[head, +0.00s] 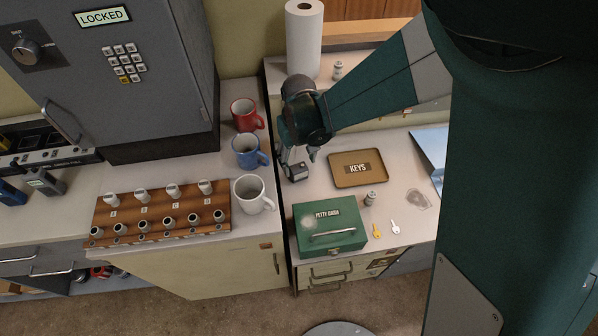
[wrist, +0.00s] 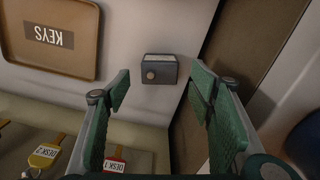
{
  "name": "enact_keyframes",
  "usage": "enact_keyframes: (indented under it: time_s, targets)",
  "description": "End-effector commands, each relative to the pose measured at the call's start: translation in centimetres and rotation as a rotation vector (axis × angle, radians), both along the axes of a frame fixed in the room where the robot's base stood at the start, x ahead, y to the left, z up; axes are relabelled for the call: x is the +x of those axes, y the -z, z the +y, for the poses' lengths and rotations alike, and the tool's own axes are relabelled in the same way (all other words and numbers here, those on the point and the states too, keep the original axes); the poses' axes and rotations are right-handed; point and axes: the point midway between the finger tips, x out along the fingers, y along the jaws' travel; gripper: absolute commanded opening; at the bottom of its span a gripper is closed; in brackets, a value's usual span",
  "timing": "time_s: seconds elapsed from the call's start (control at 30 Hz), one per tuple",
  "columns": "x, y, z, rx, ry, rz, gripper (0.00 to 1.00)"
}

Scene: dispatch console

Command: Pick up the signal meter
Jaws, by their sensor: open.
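The signal meter seems to be a small dark grey box with a round knob and a pale strip along one edge; I cannot read a label on it. In the wrist view the grey box (wrist: 158,70) sits on the pale counter, between and just beyond my fingertips. In the head view the box (head: 297,172) is at the counter's left edge, directly below my gripper (head: 298,155), which partly covers it. In the wrist view my gripper (wrist: 160,86) has its two green fingers spread wide, one on each side of the box, with nothing held.
A brown KEYS tray (head: 376,179) lies right of the box. A green petty cash box (head: 330,228) stands in front. A blue mug (head: 245,152) and white mug (head: 249,195) stand left, across a dark gap. Key tags (wrist: 44,155) show at the wrist view's lower left.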

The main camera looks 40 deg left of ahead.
Motion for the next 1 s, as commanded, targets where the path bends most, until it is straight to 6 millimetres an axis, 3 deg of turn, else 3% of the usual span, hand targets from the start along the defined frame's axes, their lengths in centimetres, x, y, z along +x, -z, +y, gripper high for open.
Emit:
enact_keyframes:
  time_s: [0.37, 0.8, 1.0]
  targets:
    - [0.0, 0.5, 0.0, 0.000, 0.000, 0.000, 0.54]
    - [0.1, 4.7, 0.1, 0.000, 0.000, 0.000, 0.54]
    - [0.1, 5.2, 0.0, 0.000, 0.000, 0.000, 0.54]
